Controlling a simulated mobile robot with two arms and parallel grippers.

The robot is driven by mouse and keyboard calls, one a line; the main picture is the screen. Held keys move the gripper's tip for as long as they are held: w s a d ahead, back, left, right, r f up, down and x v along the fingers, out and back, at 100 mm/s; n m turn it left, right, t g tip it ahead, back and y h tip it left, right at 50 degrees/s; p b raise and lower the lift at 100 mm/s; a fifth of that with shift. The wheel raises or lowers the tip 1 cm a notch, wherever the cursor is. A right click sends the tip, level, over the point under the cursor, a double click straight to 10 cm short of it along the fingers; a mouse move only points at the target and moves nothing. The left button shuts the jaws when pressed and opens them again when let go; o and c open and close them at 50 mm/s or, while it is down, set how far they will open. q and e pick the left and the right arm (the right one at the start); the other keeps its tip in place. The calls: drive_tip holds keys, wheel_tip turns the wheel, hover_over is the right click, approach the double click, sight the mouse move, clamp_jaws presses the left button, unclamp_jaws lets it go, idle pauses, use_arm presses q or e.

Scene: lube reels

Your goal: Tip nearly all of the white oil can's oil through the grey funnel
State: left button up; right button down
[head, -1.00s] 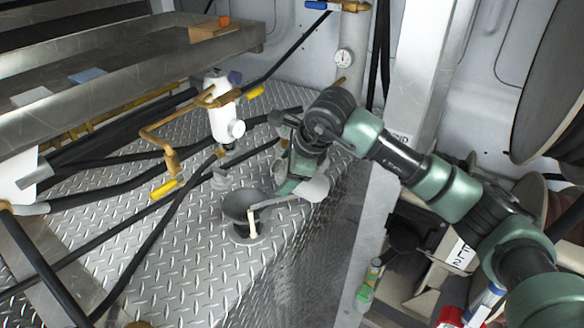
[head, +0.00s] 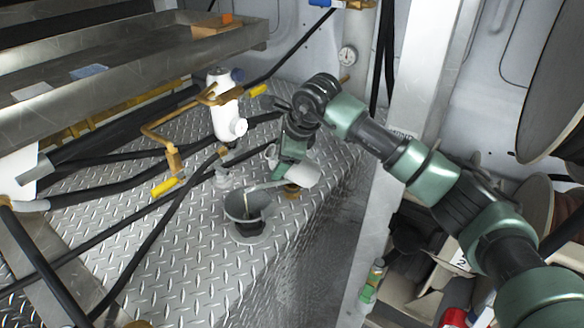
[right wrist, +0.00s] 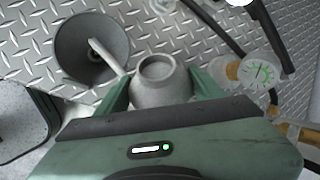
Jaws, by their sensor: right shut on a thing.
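The white oil can (head: 303,174) is in my right gripper (head: 291,168), tilted, with its long spout pointing left over the grey funnel (head: 240,208). The funnel stands on the diamond-plate deck, its wide mouth up. In the right wrist view the can (right wrist: 155,82) shows as a rounded grey-white body between the green fingers of my right gripper (right wrist: 160,92). Its pale spout reaches over the rim of the funnel (right wrist: 80,62). A thin pale streak shows inside the funnel in the head view; I cannot tell for certain whether it is oil. My left gripper is out of view.
A white cylinder with brass pipework (head: 224,115) stands behind and left of the funnel. Black hoses cross the diamond-plate deck (head: 190,255). A metal shelf (head: 120,70) lies at upper left. The deck drops off at right, and a bottle (head: 373,280) stands below.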

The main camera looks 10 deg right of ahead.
drive_tip(key=shift+s+r, duration=0.15)
idle(0.4)
drive_tip(key=shift+h, duration=0.6)
drive_tip(key=shift+s+d+r+p, duration=0.1)
drive_tip(key=shift+s+r+p, duration=0.05)
drive_tip(key=shift+s, duration=0.75)
drive_tip(key=shift+s+d+r+p, duration=0.1)
drive_tip(key=shift+s+r+p, duration=0.1)
drive_tip(key=shift+s, duration=0.65)
drive_tip(key=shift+s+r+p, duration=0.1)
drive_tip(key=shift+s+r, duration=0.05)
drive_tip(key=shift+s, duration=0.75)
drive_tip(key=shift+w+a+b, duration=0.1)
drive_tip(key=shift+w+a, duration=0.1)
drive_tip(key=shift+w, duration=0.7)
drive_tip(key=shift+w+a+b, duration=0.15)
drive_tip(key=shift+w, duration=0.8)
drive_tip(key=shift+w+a+b, duration=0.1)
drive_tip(key=shift+w+a, duration=0.1)
drive_tip(key=shift+w, duration=0.7)
drive_tip(key=shift+h, duration=0.6)
drive_tip(key=s, duration=0.3)
drive_tip(key=s+r, duration=0.1)
drive_tip(key=s, duration=0.1)
drive_tip(key=shift+s+d, duration=0.15)
drive_tip(key=shift+s, duration=0.05)
drive_tip(key=shift+w, duration=0.1)
